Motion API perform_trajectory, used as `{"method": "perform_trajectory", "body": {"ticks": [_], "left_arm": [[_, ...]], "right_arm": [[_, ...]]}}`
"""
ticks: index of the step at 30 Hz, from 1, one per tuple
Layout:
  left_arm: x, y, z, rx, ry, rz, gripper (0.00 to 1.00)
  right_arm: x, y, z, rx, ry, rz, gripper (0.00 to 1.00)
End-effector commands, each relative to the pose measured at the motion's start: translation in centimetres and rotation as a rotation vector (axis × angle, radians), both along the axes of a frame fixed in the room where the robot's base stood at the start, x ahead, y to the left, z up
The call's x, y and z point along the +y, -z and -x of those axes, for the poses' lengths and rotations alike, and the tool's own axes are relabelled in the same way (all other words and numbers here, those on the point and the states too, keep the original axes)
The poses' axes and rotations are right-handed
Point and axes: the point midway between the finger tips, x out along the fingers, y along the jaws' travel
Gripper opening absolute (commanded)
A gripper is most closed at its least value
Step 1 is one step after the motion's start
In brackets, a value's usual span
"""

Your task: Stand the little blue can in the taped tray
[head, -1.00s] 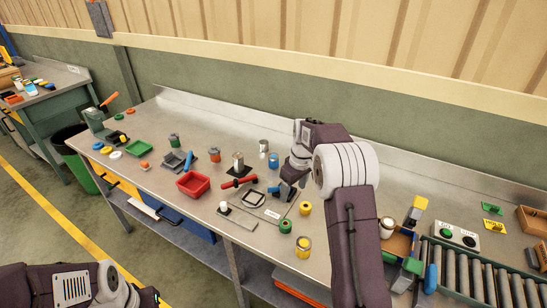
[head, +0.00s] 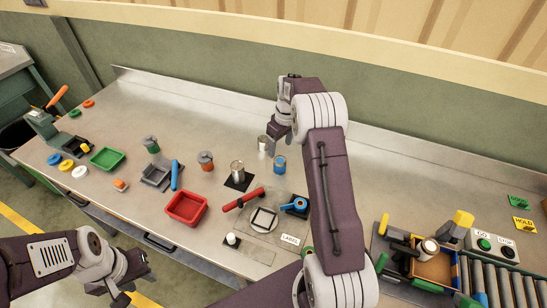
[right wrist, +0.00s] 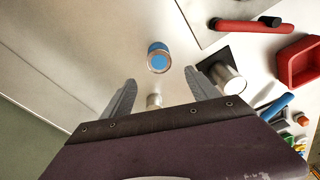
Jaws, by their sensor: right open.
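The little blue can (head: 280,164) stands upright on the bench near the back middle, with a silver can (head: 263,144) just behind and left of it. My right gripper (head: 271,144) is open and empty, above the bench close to these cans. In the right wrist view the blue can (right wrist: 158,58) lies beyond the open fingers (right wrist: 160,92), and the silver can (right wrist: 153,101) shows between them. A brown tray (head: 433,268) with coloured edges, seemingly the taped tray, is at the right and holds a white can (head: 427,248). My left gripper (head: 122,288) is at lower left; its jaws are unclear.
Rollers (head: 500,285) and a button box (head: 493,245) are at right. The back right bench is clear.

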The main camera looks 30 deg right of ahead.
Motion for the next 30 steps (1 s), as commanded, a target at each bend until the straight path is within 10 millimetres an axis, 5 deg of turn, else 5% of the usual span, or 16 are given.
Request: {"method": "perform_trajectory", "body": {"ticks": [13,19,27,30], "left_arm": [[0.0,-1.7,0.0,0.000,0.000,0.000,0.36],[0.0,-2.9,0.0,0.000,0.000,0.000,0.36],[0.0,-2.8,0.0,0.000,0.000,0.000,0.36],[0.0,-2.8,0.0,0.000,0.000,0.000,0.36]], "right_arm": [[0.1,4.5,-0.4,0.005,0.000,-0.002,0.69],[0.0,8.0,-0.7,0.004,0.001,-0.001,0.69],[0.0,8.8,-0.9,0.001,0.001,0.000,0.69],[0.0,8.7,-0.9,0.001,0.000,0.000,0.44]]}}
